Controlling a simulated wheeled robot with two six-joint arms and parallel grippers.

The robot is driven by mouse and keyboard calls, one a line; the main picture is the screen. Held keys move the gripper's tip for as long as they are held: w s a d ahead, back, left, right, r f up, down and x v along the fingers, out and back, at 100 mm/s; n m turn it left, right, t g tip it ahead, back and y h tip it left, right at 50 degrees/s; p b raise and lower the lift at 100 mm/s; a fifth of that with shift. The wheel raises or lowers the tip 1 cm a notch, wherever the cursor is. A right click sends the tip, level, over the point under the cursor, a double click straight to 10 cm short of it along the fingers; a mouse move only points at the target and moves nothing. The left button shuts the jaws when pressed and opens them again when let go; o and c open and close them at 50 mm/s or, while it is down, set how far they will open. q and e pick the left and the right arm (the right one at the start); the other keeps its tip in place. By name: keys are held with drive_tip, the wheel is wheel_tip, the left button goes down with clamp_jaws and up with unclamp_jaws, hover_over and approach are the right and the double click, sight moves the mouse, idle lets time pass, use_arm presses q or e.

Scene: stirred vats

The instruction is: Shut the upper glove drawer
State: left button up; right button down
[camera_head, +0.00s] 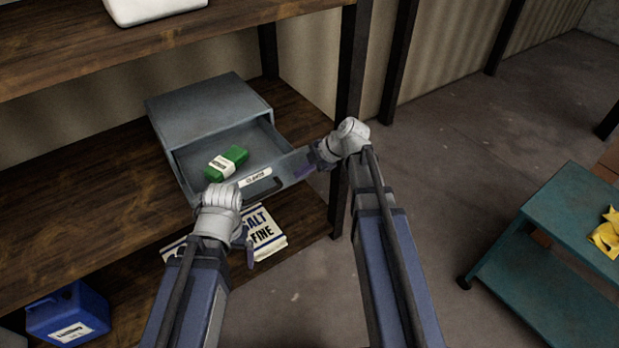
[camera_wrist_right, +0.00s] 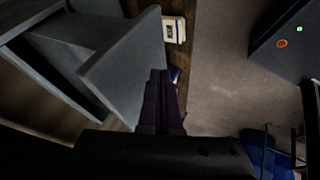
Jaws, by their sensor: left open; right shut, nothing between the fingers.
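The grey drawer cabinet (camera_head: 208,108) stands on the wooden shelf. Its drawer (camera_head: 293,167) is pulled out, with a white label and a dark handle (camera_head: 265,192) on the front. A green packet (camera_head: 227,163) with a white band lies inside. My right gripper (camera_head: 304,170) is shut and empty at the right end of the drawer front. In the right wrist view its fingers (camera_wrist_right: 160,98) are beside the drawer front (camera_wrist_right: 128,72); I cannot tell if they touch. My left gripper (camera_head: 247,250) is open and empty, below and in front of the drawer. Any lower drawer is hidden.
A dark shelf post (camera_head: 352,70) stands just right of the cabinet. A white sack (camera_head: 264,232) lies on a lower level behind my left gripper. A blue container (camera_head: 68,312) is at the lower left. A teal cart (camera_head: 565,215) with a yellow item stands right. The floor between is clear.

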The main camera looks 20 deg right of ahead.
drive_tip(key=shift+w+a, duration=0.15)
drive_tip(key=shift+w, duration=0.25)
drive_tip(key=shift+w, duration=0.1)
hover_over(268, 148)
drive_tip(key=shift+s, duration=0.25)
drive_tip(key=shift+w+r, duration=0.1)
drive_tip(key=shift+w, duration=0.35)
idle(0.4)
